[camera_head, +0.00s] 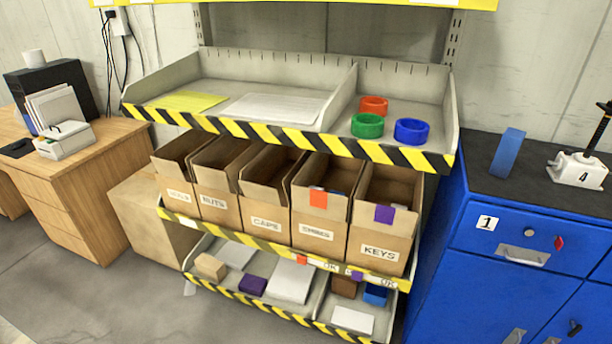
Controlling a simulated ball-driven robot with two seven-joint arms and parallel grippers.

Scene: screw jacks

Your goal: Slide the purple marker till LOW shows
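A small purple marker (357,275) sits on the yellow-and-black edge strip below the bins, under the KEYS bin (379,253). Printed letters that look like OK show just right of it; I see no LOW there. An orange marker (302,259) sits further left on the same strip, also with letters like OK to its right. A purple square tag (384,214) is on the front of the KEYS bin, and an orange tag (318,198) is on the bin to its left. Neither of my grippers is in view.
Several cardboard bins stand above the strip. The lower tray (230,291) holds a purple block (253,285) and other blocks. Rings, including a blue one (411,131), lie on the top shelf. A blue cabinet (470,262) stands close on the right, a wooden desk (85,190) on the left.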

